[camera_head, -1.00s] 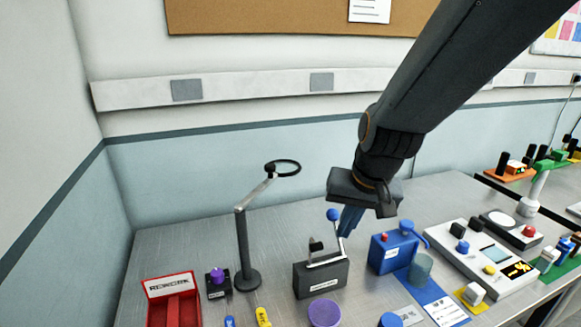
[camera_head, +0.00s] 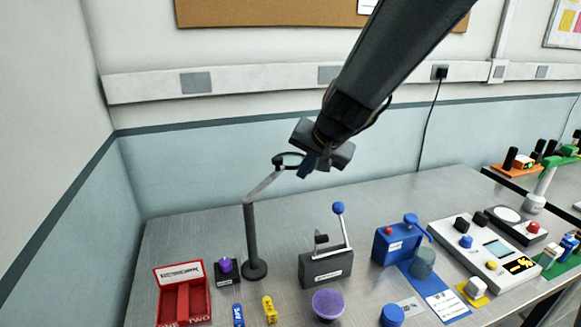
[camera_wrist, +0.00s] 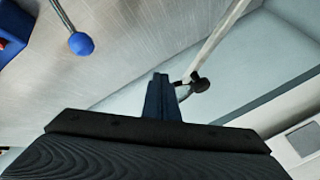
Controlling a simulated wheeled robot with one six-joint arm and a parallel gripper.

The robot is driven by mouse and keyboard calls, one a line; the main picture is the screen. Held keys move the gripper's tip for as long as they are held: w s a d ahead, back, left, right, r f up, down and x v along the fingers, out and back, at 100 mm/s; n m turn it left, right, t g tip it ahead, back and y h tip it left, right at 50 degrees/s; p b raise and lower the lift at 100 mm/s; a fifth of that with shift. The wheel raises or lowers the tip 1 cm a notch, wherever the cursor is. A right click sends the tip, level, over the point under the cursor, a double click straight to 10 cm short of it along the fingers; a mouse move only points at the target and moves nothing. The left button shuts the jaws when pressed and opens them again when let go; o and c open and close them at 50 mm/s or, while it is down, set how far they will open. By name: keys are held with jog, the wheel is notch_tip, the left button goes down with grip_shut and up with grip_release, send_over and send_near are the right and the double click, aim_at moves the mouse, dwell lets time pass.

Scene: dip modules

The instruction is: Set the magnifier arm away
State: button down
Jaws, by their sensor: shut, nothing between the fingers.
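The magnifier arm stands at the back left of the table, with a dark upright post (camera_head: 253,240), a slanting grey link (camera_head: 263,187) and a dark ring (camera_head: 287,160) at its upper end. My gripper (camera_head: 307,168) is shut and empty, its blue fingers at the right side of the ring. In the head view they overlap it; I cannot tell if they touch. In the wrist view, my gripper's fingers (camera_wrist: 162,92) are together, just left of the magnifier's dark end joint (camera_wrist: 200,84). Its pale link (camera_wrist: 215,42) runs up from there. The ring is mostly hidden in that view.
A dark box with a blue-knobbed lever (camera_head: 326,266) stands right of the post. A purple-knobbed block (camera_head: 226,268) and a red tray (camera_head: 183,297) are to the left. A blue dispenser (camera_head: 396,243) and white instrument panel (camera_head: 490,252) are to the right. The wall is close behind.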

jog(key=a+p, duration=0.1)
jog(key=w+a, duration=0.1)
jog(key=a+p, duration=0.1)
jog(key=shift+w+a+r+p, duration=0.1)
jog(key=shift+w+a+p, duration=0.15)
jog(key=shift+w+p, duration=0.1)
